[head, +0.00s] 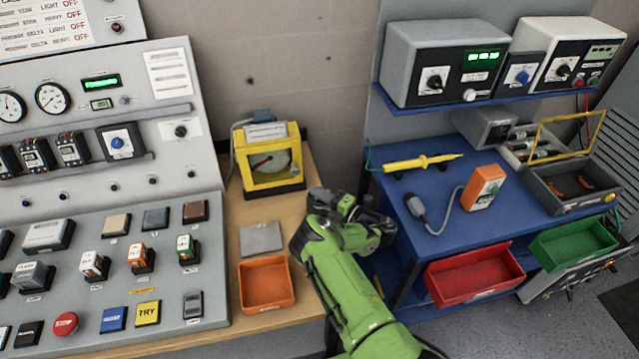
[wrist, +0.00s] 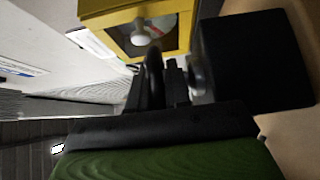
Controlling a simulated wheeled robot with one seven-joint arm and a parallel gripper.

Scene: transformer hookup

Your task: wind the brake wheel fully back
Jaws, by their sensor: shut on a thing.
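No part in the frames is clearly marked as the brake wheel. A yellow-framed box (head: 272,187) on the wooden bench holds a pale disc (head: 270,165) with a red mark behind its front opening. In the wrist view the yellow frame (wrist: 100,12) is just beyond my jaws, with a pale round knob (wrist: 140,36) in its opening. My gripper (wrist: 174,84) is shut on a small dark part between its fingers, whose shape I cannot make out. In the head view my green arm and wrist hide the jaws, to the right of the box.
A black block (wrist: 255,60) is close on the right in the wrist view. An orange tray (head: 267,306) and a grey plate (head: 261,239) lie in front of the box. The control console (head: 210,250) stands left, the blue bench (head: 440,240) right.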

